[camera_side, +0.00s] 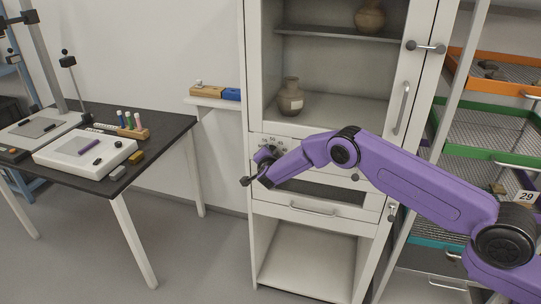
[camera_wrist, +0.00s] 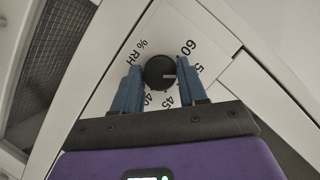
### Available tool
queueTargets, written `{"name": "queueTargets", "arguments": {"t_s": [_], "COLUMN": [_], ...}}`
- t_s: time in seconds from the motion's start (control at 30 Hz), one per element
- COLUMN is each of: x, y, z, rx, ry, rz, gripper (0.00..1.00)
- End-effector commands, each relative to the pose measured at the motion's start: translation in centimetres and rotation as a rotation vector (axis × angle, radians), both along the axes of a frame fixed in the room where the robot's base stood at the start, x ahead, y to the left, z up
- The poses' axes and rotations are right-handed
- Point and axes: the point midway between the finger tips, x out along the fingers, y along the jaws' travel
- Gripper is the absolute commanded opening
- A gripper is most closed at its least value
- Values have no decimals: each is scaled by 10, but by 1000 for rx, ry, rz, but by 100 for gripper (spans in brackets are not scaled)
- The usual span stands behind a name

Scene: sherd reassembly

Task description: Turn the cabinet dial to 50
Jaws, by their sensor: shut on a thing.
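The cabinet dial (camera_wrist: 158,70) is a round black knob on the white cabinet's front panel. Printed around it are "% RH", 40, 45, a partly hidden number starting with 5, and 60. A pale pointer mark on the knob points right, toward my right finger, which covers part of the scale there; I cannot read the exact setting. My gripper (camera_wrist: 161,77) has its blue fingers on both sides of the knob, shut on it. In the side view my gripper (camera_side: 262,168) is at the cabinet's dial panel (camera_side: 270,141) and mostly hides the knob.
A drawer handle (camera_side: 312,208) lies below the dial. A dark-topped table (camera_side: 160,122) stands left; a tray rack (camera_side: 495,110) stands right.

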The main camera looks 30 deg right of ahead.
Motion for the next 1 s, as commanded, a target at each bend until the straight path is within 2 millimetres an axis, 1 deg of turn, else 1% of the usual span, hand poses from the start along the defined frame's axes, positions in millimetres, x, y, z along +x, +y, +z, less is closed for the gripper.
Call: {"name": "queueTargets", "arguments": {"t_s": [0.17, 0.7, 1.0], "x": [-1, -2, -2], "y": [0, -1, 0], "z": [-1, -3, -4], "rx": [65, 351, 441], "ry": [-65, -353, -440], "rz": [0, 1, 1], "gripper": [12, 12, 12]}}
